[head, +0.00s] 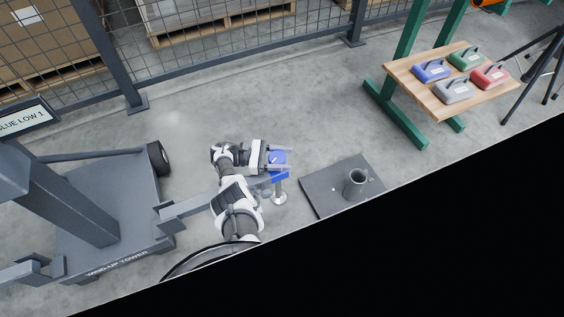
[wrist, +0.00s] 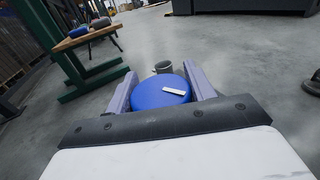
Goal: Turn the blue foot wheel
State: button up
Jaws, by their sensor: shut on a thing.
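The blue foot wheel (wrist: 158,93) is a round blue disc with a white mark on its top. In the wrist view it sits between the two fingers of my gripper (wrist: 160,88), one finger along each side of it. In the head view the wheel (head: 277,157) shows near the middle, between the fingers of my gripper (head: 280,158). My gripper is shut on it. A blue bracket and a metal foot (head: 279,197) stand just below the wheel, by the end of a grey outrigger arm (head: 190,206). The wheel's underside is hidden.
A grey tower base lettered "WIND-UP TOWER" (head: 118,268) stands at left. A dark plate (head: 320,187) with a grey cup-like cylinder (head: 356,183) lies right of the wheel. A wooden-topped bench (head: 405,75) with coloured objects stands at upper right. A mesh fence (head: 200,50) runs behind. Open floor lies between.

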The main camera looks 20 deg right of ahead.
jog(key=shift+s+d+m+g+y+b, duration=0.2)
jog(key=shift+m+g+y+b, duration=0.35)
jog(key=shift+g, duration=0.35)
jog(key=o, duration=1)
jog(key=shift+c, duration=0.2)
jog(key=shift+a, duration=0.15)
